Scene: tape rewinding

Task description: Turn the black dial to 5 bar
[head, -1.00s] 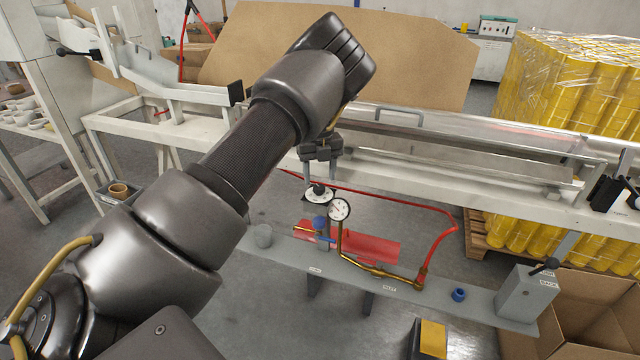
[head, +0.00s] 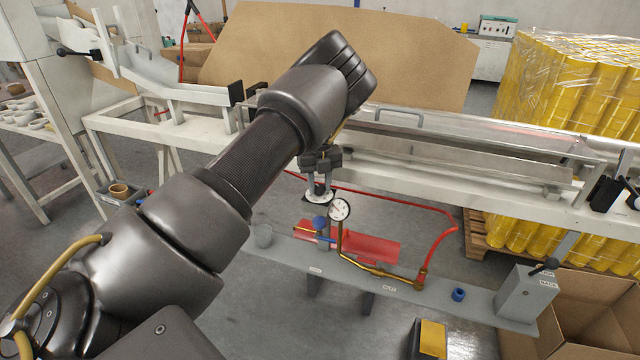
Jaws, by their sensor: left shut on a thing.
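The gauge needle is too small to read. My left gripper (head: 319,183) points down from above with its fingers on either side of the dial, shut on it. The fingers partly hide the dial.
The grey bench plate (head: 450,302) carries brass piping, a red hose (head: 442,240), a blue cap (head: 458,294) and a grey lever box (head: 527,292). A white machine rail (head: 480,185) runs behind the gripper. An open carton (head: 590,310) stands at lower right.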

